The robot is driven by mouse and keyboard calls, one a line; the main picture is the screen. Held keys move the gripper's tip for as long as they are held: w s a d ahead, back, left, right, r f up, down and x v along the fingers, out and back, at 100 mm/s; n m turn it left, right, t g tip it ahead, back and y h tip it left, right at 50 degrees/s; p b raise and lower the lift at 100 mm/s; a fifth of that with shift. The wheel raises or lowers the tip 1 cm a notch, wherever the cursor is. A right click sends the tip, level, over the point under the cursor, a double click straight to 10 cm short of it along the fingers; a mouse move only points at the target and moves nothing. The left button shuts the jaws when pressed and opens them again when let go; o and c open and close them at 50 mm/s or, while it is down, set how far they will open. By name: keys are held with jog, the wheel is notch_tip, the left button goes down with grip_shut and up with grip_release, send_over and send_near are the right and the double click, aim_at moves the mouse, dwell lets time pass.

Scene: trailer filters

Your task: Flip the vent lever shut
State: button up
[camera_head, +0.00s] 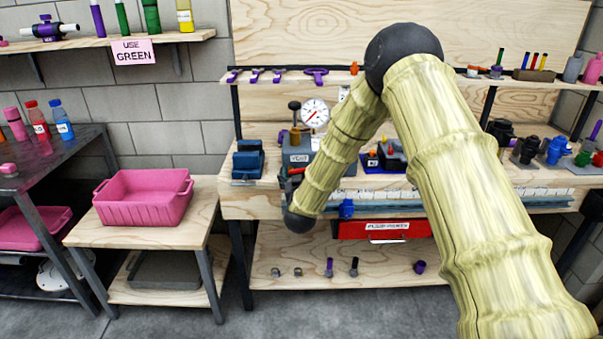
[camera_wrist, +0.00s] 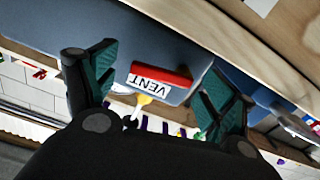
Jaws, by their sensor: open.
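The vent lever (camera_wrist: 162,74) shows in the wrist view as a red bar beside a white VENT label (camera_wrist: 150,86) on a blue-grey housing (camera_wrist: 150,35). My gripper (camera_wrist: 160,66) is open, its green-padded fingers on either side of the lever and label, with gaps visible. I cannot tell how near the fingers are in depth. In the head view, the grey gauge unit (camera_head: 296,156) stands on the bench, with a small red part (camera_head: 296,171) low on its front. My forearm covers its right side, and my gripper is hard to make out there.
A round gauge (camera_head: 315,113) rises above the unit. A blue block (camera_head: 248,161) sits to its left on the bench (camera_head: 236,203). A red drawer (camera_head: 388,229) is below right. A pink bin (camera_head: 143,197) stands on the low table at left.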

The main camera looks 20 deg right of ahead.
jog(key=shift+w, duration=0.15)
jog(key=shift+c, duration=0.2)
jog(key=c, duration=1)
jog(key=shift+f+m+b, duration=0.2)
jog(key=shift+m+b, duration=0.25)
jog(key=shift+m, duration=0.65)
jog(key=o, duration=1)
jog(key=shift+d, duration=0.1)
jog(key=shift+o, duration=0.2)
